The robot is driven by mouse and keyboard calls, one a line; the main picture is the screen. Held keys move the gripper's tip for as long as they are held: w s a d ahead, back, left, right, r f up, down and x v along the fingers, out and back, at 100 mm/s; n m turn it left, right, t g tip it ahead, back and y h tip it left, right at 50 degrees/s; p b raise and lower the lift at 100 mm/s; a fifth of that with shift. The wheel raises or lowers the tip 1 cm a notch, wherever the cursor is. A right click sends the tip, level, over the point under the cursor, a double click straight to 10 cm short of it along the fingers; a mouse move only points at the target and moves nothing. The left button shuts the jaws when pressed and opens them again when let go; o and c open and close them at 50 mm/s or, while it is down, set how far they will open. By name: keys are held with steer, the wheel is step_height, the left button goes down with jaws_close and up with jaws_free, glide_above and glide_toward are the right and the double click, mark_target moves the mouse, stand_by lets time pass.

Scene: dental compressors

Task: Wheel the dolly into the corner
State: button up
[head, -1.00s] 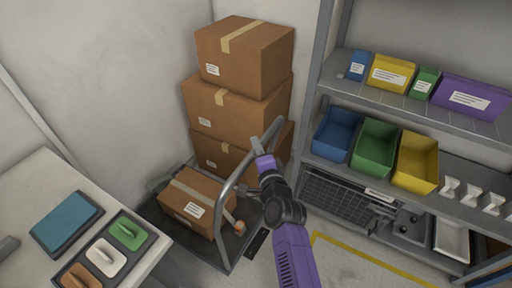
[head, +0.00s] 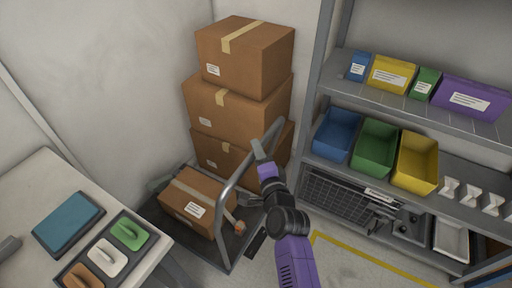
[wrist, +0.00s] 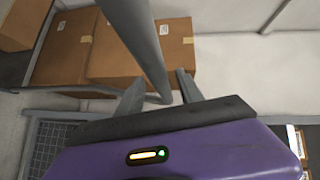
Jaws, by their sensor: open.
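The dolly is a flat dark platform (head: 160,220) with a tall grey tube handle (head: 226,190). It stands on the floor between the white table and a stack of cartons, near the walls. A taped carton (head: 197,202) lies on its platform. My gripper (head: 259,150) is at the upper right part of the handle. In the wrist view the grey handle tube (wrist: 138,40) runs down between the two parted fingers of my gripper (wrist: 160,88). The fingers are open, and I cannot tell whether either touches the tube. My arm hides part of the dolly's right side.
Stacked cartons (head: 240,105) stand right behind the dolly. A grey shelf rack (head: 405,105) with coloured bins is at the right. A white table (head: 40,190) is at the left. A yellow floor line (head: 370,262) marks free floor at the lower right.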

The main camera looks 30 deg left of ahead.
steer(key=v, duration=0.5)
steer(key=shift+s, duration=0.1)
stand_by(0.4)
